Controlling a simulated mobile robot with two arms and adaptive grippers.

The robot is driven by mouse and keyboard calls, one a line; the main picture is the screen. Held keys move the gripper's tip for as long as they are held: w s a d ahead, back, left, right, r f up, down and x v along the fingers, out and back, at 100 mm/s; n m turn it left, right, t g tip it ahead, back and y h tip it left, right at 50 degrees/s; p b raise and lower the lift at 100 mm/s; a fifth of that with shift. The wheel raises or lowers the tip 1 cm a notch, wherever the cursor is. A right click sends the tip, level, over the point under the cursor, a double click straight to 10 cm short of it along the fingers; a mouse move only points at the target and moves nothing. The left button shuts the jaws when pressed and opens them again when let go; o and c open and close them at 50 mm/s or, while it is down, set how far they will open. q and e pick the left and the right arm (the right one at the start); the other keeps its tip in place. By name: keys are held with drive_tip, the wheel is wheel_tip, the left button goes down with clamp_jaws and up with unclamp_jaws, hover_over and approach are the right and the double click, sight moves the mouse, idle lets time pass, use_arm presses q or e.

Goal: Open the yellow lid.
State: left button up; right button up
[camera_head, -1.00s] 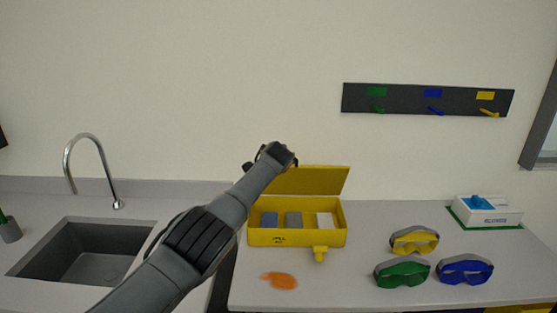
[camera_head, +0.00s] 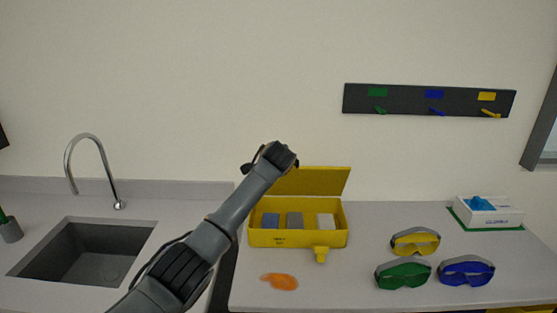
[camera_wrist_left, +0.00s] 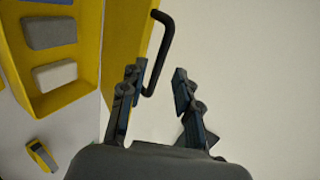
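The yellow lid (camera_head: 322,181) stands raised, tilted up at the back of the yellow box (camera_head: 264,238). The box is open on the counter. A blue, a grey and a white block lie inside it. My left arm reaches across the box's left side, hiding part of the lid. My left gripper (camera_wrist_left: 158,72) is open beside the lid in the left wrist view. A bent black handle (camera_wrist_left: 162,50) shows by its fingertips, passing partly behind one finger. The fingers are not closed on it. My right gripper is not in view.
Yellow (camera_head: 415,241), green (camera_head: 403,274) and blue goggles (camera_head: 465,270) sit to the right. A sink (camera_head: 85,250) is at left.

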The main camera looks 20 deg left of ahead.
use_arm(q)
drive_tip(key=v, duration=0.7)
drive_tip(key=shift+s, duration=0.2)
